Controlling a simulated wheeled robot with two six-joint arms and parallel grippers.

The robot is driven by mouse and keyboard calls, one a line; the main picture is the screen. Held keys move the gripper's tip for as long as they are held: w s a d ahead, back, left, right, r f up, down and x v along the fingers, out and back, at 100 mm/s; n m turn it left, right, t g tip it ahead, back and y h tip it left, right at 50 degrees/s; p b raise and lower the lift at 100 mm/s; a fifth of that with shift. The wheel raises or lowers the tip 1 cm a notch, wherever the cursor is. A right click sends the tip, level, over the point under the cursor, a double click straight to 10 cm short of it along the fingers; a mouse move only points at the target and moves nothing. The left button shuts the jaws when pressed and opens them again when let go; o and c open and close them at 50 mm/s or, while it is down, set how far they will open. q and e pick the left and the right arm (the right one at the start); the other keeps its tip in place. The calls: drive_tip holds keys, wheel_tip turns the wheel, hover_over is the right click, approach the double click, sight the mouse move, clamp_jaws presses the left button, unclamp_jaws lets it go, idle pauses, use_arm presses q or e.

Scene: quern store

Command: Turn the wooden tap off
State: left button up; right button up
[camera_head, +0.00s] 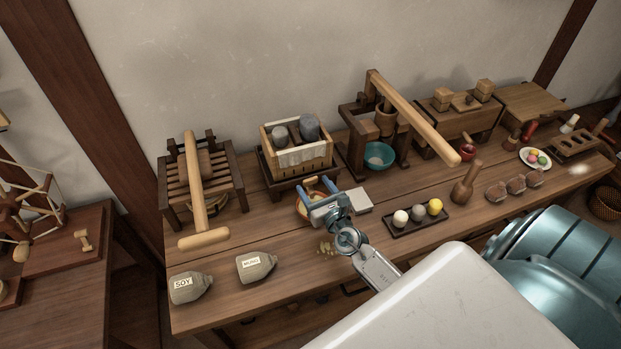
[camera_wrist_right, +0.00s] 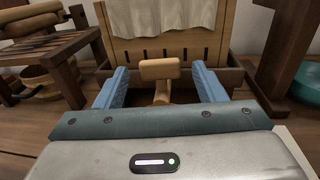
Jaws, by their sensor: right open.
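The wooden tap (camera_wrist_right: 160,69) shows in the right wrist view as a pale T-shaped handle on a short stem, in front of a slatted wooden box. In the head view the box (camera_head: 274,151) holds white cloth and grey stones, and the tap is mostly hidden by my gripper. My right gripper (camera_head: 319,189) is open at the box's front. In the wrist view its blue fingers (camera_wrist_right: 160,78) stand on either side of the tap handle, with a gap on each side. My left gripper is not in view.
A wooden bowl (camera_head: 304,213) sits beneath my right gripper. A pale block (camera_head: 357,200) and a dark tray (camera_head: 422,223) with three balls are to its right. A long lever press (camera_head: 415,118) stands right of the box, another lever press (camera_head: 196,205) left. Two labelled bags (camera_head: 256,267) lie in front.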

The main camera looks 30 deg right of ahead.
sight(311, 183)
drive_tip(key=shift+w+d, duration=0.2)
drive_tip(key=shift+w, duration=1.35)
drive_tip(key=c, duration=1)
drive_tip(key=shift+r+m+h+p, duration=0.4)
drive_tip(key=shift+h+p, duration=0.2)
drive_tip(key=shift+p, duration=0.3)
drive_tip(key=shift+f+m+h+p, duration=0.2)
drive_tip(key=shift+m+h+p, duration=0.1)
drive_tip(key=shift+h+p, duration=0.2)
drive_tip(key=shift+f, duration=0.15)
drive_tip(key=o, duration=1)
